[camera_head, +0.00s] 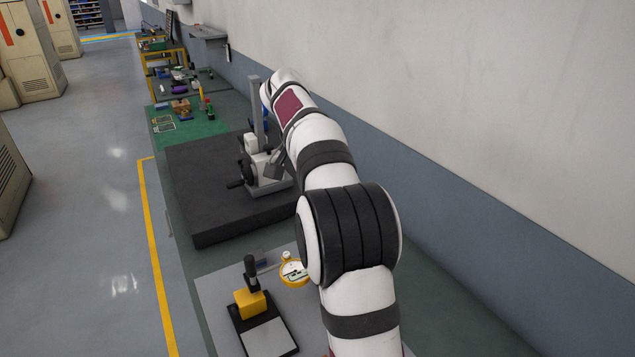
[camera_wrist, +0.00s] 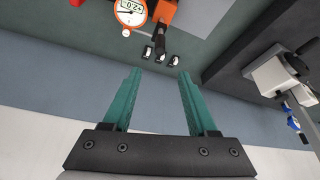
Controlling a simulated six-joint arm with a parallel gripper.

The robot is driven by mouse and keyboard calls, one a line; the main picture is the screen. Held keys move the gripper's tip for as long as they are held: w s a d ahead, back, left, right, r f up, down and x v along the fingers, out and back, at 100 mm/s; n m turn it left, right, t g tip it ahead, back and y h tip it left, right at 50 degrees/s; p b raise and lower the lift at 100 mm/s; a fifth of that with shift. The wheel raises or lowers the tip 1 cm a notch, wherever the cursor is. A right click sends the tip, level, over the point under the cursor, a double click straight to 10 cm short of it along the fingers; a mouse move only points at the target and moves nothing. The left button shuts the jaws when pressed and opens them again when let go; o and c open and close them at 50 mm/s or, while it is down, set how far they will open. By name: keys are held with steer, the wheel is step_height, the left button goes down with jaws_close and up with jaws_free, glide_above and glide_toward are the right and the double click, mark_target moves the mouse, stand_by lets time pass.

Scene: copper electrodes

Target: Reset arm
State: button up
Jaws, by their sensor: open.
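My gripper (camera_wrist: 160,73) shows in the wrist view with its two teal fingers apart and nothing between them. It is in the air, with the wall and the bench edge behind it. In the head view my white and black arm reaches away along the bench beside the wall, and I cannot make out the fingers there. No copper electrodes can be made out in either view.
A black slab (camera_head: 205,220) carries a grey stand with a white device (camera_head: 262,165). Nearer are a yellow block with a black handle (camera_head: 250,302) and a round yellow dial gauge (camera_head: 294,271). An orange dial gauge (camera_wrist: 130,12) shows in the wrist view.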

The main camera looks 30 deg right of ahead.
steer(key=s+a+n+y, duration=0.3)
steer(key=s+a+n, duration=0.2)
steer(key=s+a, duration=0.85)
steer(key=s+a+f+n+y, duration=0.1)
steer(key=s+a+f, duration=0.2)
steer(key=s, duration=0.4)
steer(key=s+a+f+n+g+y, duration=0.1)
steer(key=s+a+f, duration=0.2)
steer(key=s, duration=0.4)
steer(key=s+a+f+n+y, duration=0.1)
steer(key=s+a+f+n, duration=0.1)
steer(key=s, duration=0.5)
steer(key=a+f, duration=0.1)
steer(key=a, duration=0.1)
steer(key=shift+a+g, duration=0.3)
steer(key=shift+a, duration=0.1)
steer(key=shift+f, duration=0.1)
